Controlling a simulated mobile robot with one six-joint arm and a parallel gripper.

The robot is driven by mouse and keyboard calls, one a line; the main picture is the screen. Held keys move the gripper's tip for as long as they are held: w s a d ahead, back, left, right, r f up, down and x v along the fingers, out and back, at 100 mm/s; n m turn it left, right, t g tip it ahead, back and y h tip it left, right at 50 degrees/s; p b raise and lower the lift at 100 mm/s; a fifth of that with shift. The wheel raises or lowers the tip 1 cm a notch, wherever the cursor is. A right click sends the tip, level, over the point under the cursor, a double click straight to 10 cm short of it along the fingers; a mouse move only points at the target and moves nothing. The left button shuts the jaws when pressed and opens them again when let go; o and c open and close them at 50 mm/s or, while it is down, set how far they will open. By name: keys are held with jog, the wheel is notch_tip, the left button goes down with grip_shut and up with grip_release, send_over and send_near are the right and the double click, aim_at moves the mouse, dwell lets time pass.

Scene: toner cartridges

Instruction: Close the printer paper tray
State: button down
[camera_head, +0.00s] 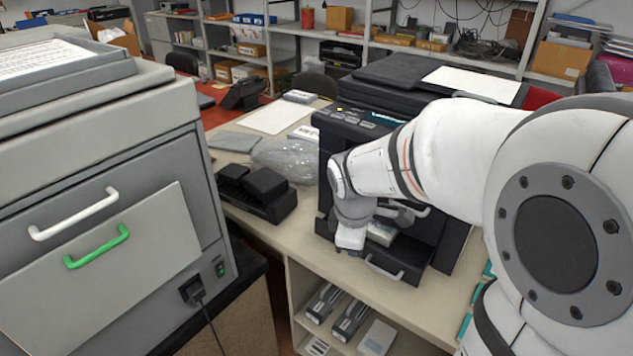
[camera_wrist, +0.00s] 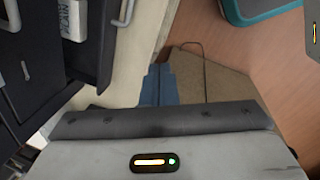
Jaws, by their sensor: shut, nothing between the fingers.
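The black printer (camera_head: 335,150) stands on the beige counter in the head view. Its lower paper tray (camera_head: 408,272) is pulled out, with a light grey handle (camera_head: 383,268) on its front. A white paper pack (camera_head: 382,232) lies in the tray, partly hidden by my arm. In the wrist view the open tray (camera_wrist: 97,45) and the pack (camera_wrist: 73,18) show at the upper left. My gripper (camera_head: 349,240) is shut and empty, pointing down by the left side of the tray.
A grey cabinet (camera_head: 150,150) with white and green handles stands at the left. A black device (camera_head: 257,190) and a clear plastic bag (camera_head: 285,155) sit on the counter left of the printer. Cartridges (camera_head: 350,318) lie on the shelf below. Floor shows between cabinet and counter.

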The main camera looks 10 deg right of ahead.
jog(key=w+a+f+n+p, duration=0.25)
jog(key=w+f+n, duration=0.25)
jog(key=w+n, duration=0.7)
jog(key=shift+n+h, duration=0.4)
jog(key=shift+n, duration=0.4)
jog(key=x, duration=0.3)
jog(key=s+x, duration=0.1)
jog(key=x, duration=0.2)
jog(key=b+x, duration=0.1)
jog(key=x, duration=0.2)
jog(key=shift+s+a+f, duration=0.2)
jog(key=shift+s+a, duration=0.2)
jog(key=shift+s, duration=0.05)
jog(key=shift+w+d+f+p, duration=0.15)
jog(key=shift+w+d, duration=0.4)
jog(key=shift+w+d+f+p, duration=0.15)
jog(key=shift+w+d, duration=0.8)
